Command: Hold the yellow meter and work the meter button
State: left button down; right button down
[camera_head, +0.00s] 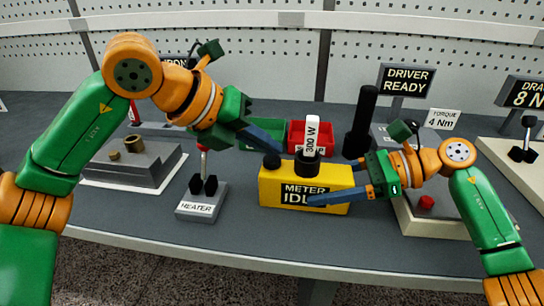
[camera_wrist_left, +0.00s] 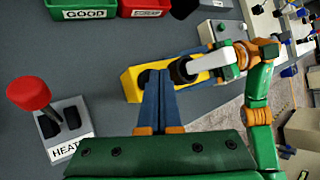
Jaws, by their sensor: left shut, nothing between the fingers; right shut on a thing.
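The yellow meter (camera_head: 268,190) stands on the bench with its front plate reading "METER IDLE". On its top are a round black button (camera_head: 271,160) at the left and a black socket holding a white piece (camera_head: 312,135) marked "300 W". My right gripper (camera_head: 322,190) is shut on the meter from the right, one blue finger across its front. My left gripper (camera_head: 276,149) is shut and empty, its fingertips just above the button. In the left wrist view the closed fingertips (camera_wrist_left: 161,74) partly cover the button; whether they touch it I cannot tell. The meter (camera_wrist_left: 131,85) shows there too.
A heater stand (camera_head: 202,207) with a red-topped post is left of the meter. A green bin (camera_head: 262,133) and a red bin (camera_head: 326,138) stand behind it. A grey block (camera_head: 130,163) is at left; a black driver (camera_head: 362,115) stands behind right. The bench front is clear.

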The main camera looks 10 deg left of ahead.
aim_at(267, 162)
pick_arm(q)
jog(key=shift+f, duration=0.5)
dwell(0.6)
jog(key=shift+r, duration=0.95)
jog(key=shift+r, duration=2.5)
pick_arm(e)
grip_release()
